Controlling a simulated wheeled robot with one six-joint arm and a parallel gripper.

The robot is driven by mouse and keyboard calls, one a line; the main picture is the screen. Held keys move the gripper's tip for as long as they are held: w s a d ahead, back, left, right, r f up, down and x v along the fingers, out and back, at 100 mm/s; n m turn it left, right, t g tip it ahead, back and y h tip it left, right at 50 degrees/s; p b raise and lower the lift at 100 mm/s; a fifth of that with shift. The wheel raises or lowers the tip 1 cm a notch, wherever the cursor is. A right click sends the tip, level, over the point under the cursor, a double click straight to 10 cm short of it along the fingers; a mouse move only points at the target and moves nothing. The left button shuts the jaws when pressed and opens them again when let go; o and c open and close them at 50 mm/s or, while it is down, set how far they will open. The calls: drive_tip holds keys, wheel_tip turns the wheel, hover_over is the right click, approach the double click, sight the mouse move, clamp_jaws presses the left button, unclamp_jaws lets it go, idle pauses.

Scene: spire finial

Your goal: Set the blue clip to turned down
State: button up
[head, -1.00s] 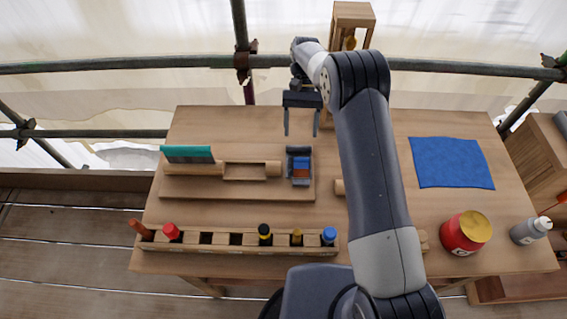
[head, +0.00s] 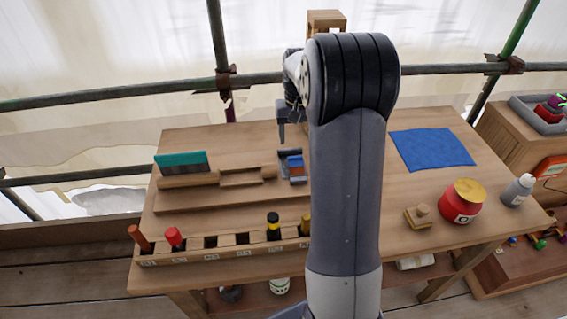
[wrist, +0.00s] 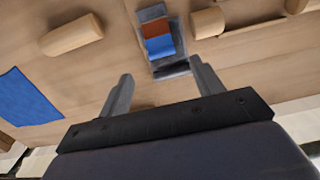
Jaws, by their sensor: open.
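The blue clip (head: 296,166) sits in a grey bracket at the right end of a wooden board, just right of a wooden rod. In the wrist view, the clip (wrist: 158,46) shows a blue part beside an orange-brown part, inside the grey holder. Its exact tilt is hard to tell. My gripper (head: 293,134) is open and empty, behind and above the clip in the head view. In the wrist view, my gripper's (wrist: 160,72) two fingers are spread, with the clip beyond the gap between them. I see no contact.
A wooden rack (head: 220,253) with several tools runs along the front edge. A blue cloth (head: 432,149) and red jar (head: 462,201) are at right. My arm hides the table's middle.

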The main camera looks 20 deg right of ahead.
sight(295, 157)
wheel_tip(295, 157, down, 9)
drive_tip(key=shift+f, duration=0.2)
idle(0.3)
drive_tip(key=shift+p, duration=0.3)
drive_tip(key=c, duration=1)
drive_tip(key=shift+r, duration=0.1)
drive_tip(key=shift+w+p, duration=0.1)
drive_tip(key=shift+p, duration=0.3)
drive_tip(key=shift+w+f+g+p, duration=0.15)
drive_tip(key=shift+f+g+p, duration=0.05)
drive_tip(key=shift+g+p, duration=0.6)
drive_tip(key=shift+w+d+f+g+y+p, duration=0.15)
drive_tip(key=shift+f+g+y+p, duration=0.25)
drive_tip(key=shift+g+p, duration=0.2)
